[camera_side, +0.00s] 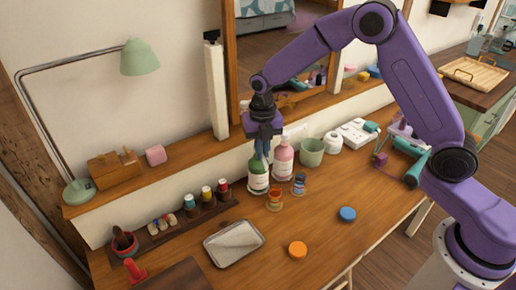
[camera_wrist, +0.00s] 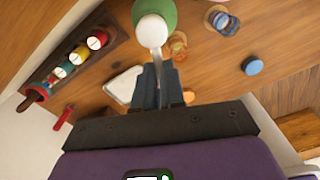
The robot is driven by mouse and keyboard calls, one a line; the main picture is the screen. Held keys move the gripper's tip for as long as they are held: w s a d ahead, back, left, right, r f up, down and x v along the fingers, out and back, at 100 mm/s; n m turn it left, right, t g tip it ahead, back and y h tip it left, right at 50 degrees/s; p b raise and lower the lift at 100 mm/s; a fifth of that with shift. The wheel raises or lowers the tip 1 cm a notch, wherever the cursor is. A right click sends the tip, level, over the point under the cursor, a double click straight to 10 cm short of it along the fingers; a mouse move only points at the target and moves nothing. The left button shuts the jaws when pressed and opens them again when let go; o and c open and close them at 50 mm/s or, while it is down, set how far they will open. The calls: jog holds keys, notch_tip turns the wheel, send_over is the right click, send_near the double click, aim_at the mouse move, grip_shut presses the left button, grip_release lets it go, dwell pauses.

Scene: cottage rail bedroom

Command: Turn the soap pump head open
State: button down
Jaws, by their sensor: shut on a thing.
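The soap bottle (camera_side: 258,181) is green with a pale label and stands upright on the wooden desk, in front of the wall ledge. In the wrist view its round green body (camera_wrist: 167,12) shows at the top, with the white pump head (camera_wrist: 152,30) above it. The pump's pale spout points down the picture, toward my fingers. My gripper (camera_side: 262,152) is over the bottle from above, its fingers (camera_wrist: 158,70) shut on the spout of the pump head. In the side view the fingers mostly hide the pump head.
A pink bottle (camera_side: 283,161) stands close at the right of the green one. Small patterned glasses (camera_side: 274,200) stand just in front. A green cup (camera_side: 311,153) is farther right. A rack of spools (camera_side: 206,198) and a tray (camera_side: 234,243) are at left. Orange (camera_side: 297,249) and blue (camera_side: 347,214) discs lie on the desk.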

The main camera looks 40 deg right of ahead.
jog(key=shift+s+d+n, duration=0.1)
jog(key=shift+d+n, duration=0.35)
jog(key=shift+n, duration=0.65)
jog(key=shift+s+d+n, duration=0.1)
jog(key=shift+d+n, duration=0.3)
jog(key=shift+n, duration=0.7)
jog(key=shift+w, duration=0.1)
jog(key=c, duration=1.2)
grip_release()
notch_tip(320, 180, up, 17)
jog(key=shift+r, duration=0.2)
